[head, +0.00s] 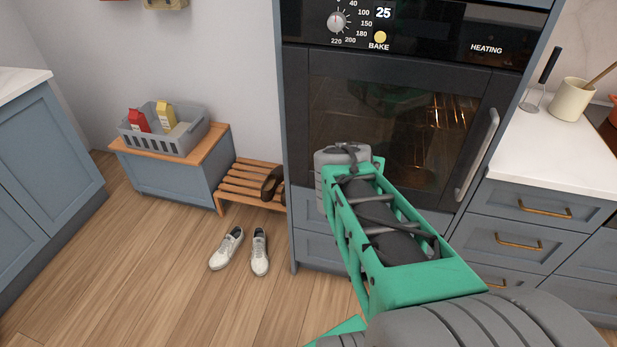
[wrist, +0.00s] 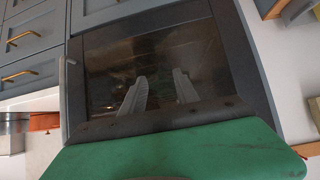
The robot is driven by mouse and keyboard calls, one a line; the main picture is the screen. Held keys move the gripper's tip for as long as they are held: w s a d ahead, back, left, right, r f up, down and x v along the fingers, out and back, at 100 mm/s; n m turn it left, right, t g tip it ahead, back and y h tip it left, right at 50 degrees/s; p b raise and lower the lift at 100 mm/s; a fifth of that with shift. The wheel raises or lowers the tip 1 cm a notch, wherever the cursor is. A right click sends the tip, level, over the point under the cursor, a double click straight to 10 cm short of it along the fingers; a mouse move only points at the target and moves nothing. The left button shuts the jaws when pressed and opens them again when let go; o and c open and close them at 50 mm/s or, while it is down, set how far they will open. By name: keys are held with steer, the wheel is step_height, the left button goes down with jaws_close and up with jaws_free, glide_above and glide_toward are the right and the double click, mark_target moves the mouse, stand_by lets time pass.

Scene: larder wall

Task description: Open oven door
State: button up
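The oven (head: 400,45) is built into a tall blue-grey cabinet. Its dark glass door (head: 335,105) looks shut, with a faint lit rack behind the glass. A pale vertical bar handle (head: 478,155) runs along the door's right side. In the wrist view the door (wrist: 150,60) looks turned over and fills the middle, with a pale strip of handle (wrist: 65,85) at its left edge. My gripper (wrist: 158,88) has two pale fingers spread apart in front of the glass, with nothing between them, away from the handle. In the head view my arm hides the fingers.
Drawers (head: 520,240) with brass pulls and a white counter (head: 555,150) stand right of the oven. Left are a shoe rack (head: 245,183), a pair of white shoes (head: 260,252) on the floor and a grey basket (head: 165,132) on a low cabinet. The left floor is mostly clear.

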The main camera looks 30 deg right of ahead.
steer(key=a+n+g+y+p, duration=0.1)
steer(key=a+n+y+p, duration=0.2)
steer(key=a, duration=1.1)
steer(key=shift+s+r+n+y, duration=0.25)
steer(key=shift+n+y, duration=0.35)
steer(key=shift+y, duration=0.2)
steer(key=shift+a, duration=0.1)
